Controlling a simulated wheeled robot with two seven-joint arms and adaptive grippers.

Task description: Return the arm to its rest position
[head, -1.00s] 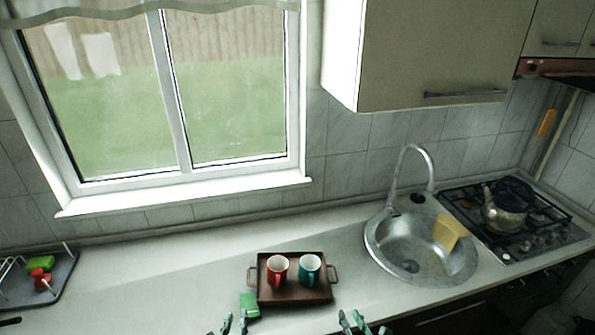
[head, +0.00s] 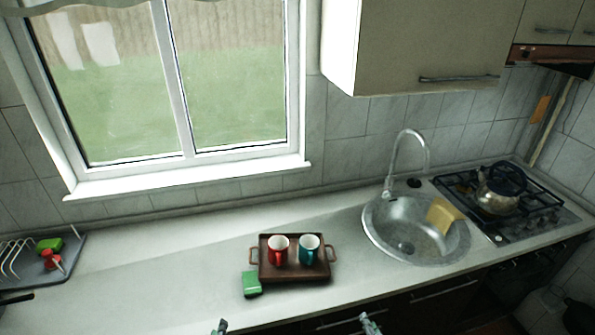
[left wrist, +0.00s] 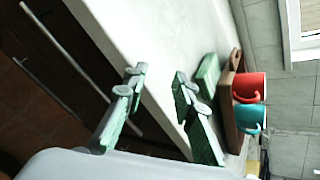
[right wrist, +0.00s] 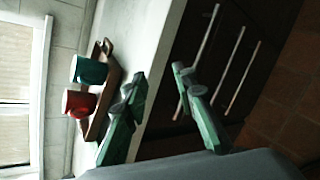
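My left gripper (head: 219,327) shows only its tips at the bottom edge of the head view, in front of the counter. In the left wrist view its two fingers (left wrist: 158,85) are spread with nothing between them. My right gripper (head: 371,324) is also at the bottom edge, further right. In the right wrist view its fingers (right wrist: 160,80) are apart and empty. Both grippers are clear of the brown tray (head: 294,275), which stands on the counter with a red mug (head: 278,250) and a teal mug (head: 309,248) upright on it.
A green block (head: 251,284) lies at the tray's left front corner. A sink (head: 405,240) holding a yellow item (head: 443,211) and a stove with a kettle (head: 499,193) are at the right. A dish rack (head: 30,268) stands at the left. The counter (head: 140,285) between is bare.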

